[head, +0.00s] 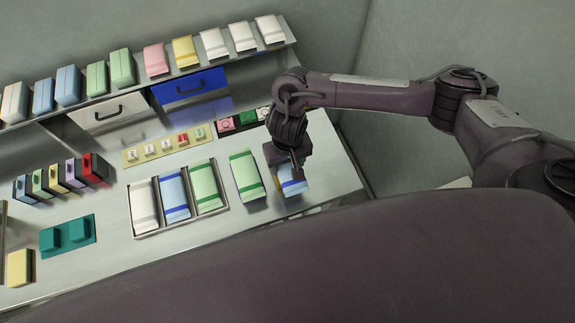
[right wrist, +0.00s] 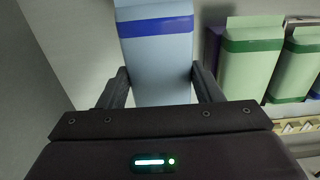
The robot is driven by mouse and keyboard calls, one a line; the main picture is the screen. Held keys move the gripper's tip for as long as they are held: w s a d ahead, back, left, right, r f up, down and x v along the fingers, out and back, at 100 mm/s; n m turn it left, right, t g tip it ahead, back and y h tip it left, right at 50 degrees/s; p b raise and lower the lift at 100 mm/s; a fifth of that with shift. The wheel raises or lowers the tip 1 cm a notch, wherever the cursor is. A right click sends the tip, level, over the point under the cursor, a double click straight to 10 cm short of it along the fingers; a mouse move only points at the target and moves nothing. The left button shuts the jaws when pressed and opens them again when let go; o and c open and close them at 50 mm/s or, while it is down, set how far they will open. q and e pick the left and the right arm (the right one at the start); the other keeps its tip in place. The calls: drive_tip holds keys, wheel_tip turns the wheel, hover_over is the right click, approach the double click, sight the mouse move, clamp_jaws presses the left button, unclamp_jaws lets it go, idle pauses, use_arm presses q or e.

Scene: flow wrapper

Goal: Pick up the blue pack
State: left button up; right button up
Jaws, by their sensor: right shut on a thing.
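A light blue pack with a darker blue band (head: 292,186) is at the right end of the worktop, beside a green pack. My right gripper (head: 296,170) reaches down onto it from above and partly covers it. In the right wrist view the same blue pack (right wrist: 157,50) sits between the two fingers (right wrist: 160,85), which are shut on its sides. I cannot tell whether it touches the worktop. Another blue pack (head: 174,197) lies in the middle slot of a metal tray. My left gripper is not in view.
The tray (head: 165,231) also holds a white and a green pack. A loose green pack (head: 246,175) lies between the tray and my right gripper. Several packs line the back shelf, above a blue drawer (head: 190,87). A teal fixture (head: 68,235) is at left.

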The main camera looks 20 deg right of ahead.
sight(287, 165)
wheel_tip(287, 165, up, 17)
drive_tip(key=p, duration=0.3)
drive_tip(key=w+f+b, duration=0.1)
drive_tip(key=f+b, duration=0.1)
drive_tip(key=f, duration=0.2)
drive_tip(key=w+f+b, duration=0.1)
drive_tip(key=f+b, duration=0.1)
drive_tip(key=f, duration=0.2)
drive_tip(key=w+f+b, duration=0.1)
drive_tip(key=f, duration=0.3)
drive_tip(key=shift+w+f+b, duration=0.2)
drive_tip(key=shift+f+b, duration=0.2)
drive_tip(key=shift+s+f+b, duration=0.1)
drive_tip(key=shift+f+b, duration=0.45)
drive_tip(key=shift+b, duration=0.05)
wheel_tip(287, 165, down, 5)
drive_tip(key=b, duration=0.4)
drive_tip(key=shift+r+b, duration=0.2)
drive_tip(key=shift+b, duration=0.15)
drive_tip(key=shift+f, duration=0.3)
drive_tip(key=shift+f, duration=0.2)
drive_tip(key=o, duration=1.2)
